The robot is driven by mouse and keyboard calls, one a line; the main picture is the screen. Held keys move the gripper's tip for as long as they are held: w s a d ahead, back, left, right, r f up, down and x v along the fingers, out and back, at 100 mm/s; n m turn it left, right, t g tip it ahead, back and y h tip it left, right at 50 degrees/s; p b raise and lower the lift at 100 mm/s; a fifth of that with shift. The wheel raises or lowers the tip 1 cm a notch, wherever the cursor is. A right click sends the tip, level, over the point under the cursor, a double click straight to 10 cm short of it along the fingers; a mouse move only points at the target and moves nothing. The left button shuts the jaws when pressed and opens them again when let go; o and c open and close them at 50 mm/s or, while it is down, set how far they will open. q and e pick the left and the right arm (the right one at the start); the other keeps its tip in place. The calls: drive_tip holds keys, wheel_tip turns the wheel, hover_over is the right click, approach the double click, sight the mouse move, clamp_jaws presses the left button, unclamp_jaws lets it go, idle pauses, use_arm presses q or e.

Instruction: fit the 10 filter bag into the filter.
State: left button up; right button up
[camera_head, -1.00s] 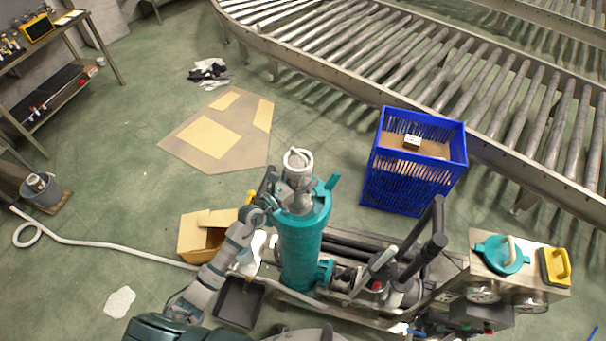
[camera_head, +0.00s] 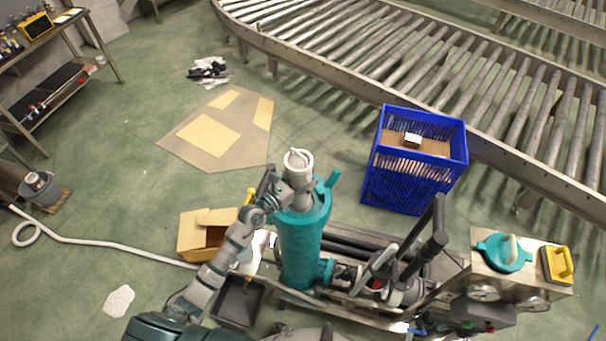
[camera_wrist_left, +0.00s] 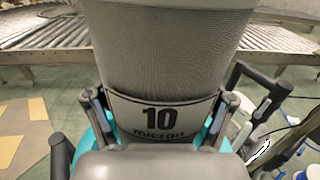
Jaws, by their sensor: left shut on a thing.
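The filter (camera_head: 301,246) is a teal upright cylinder in the middle of the head view, its top open. The filter bag (camera_head: 299,164) is pale grey-white and stands upright at the filter's mouth, with its upper part above the rim. In the left wrist view the bag (camera_wrist_left: 165,50) fills the upper middle and bears a "10 micron" label. My left gripper (camera_head: 285,190) is shut on the bag at the label; its fingers (camera_wrist_left: 158,115) flank it. The teal rim shows behind them. The bag's lower end is hidden. My right gripper is not in view.
A teal lid (camera_head: 503,253) and a yellow-handled block (camera_head: 557,265) lie on a metal stand at right. A blue crate (camera_head: 395,190) stands behind right, before the roller conveyor (camera_head: 440,90). A cardboard box (camera_head: 195,238) and black tray (camera_head: 239,300) are left of the filter.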

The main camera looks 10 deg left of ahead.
sight(303, 166)
use_arm(q)
drive_tip(key=shift+f+b, duration=2.15)
drive_tip(key=shift+f, duration=0.4)
drive_tip(key=o, duration=1.1)
wheel_tip(303, 166, up, 10)
drive_tip(key=shift+f, duration=0.1)
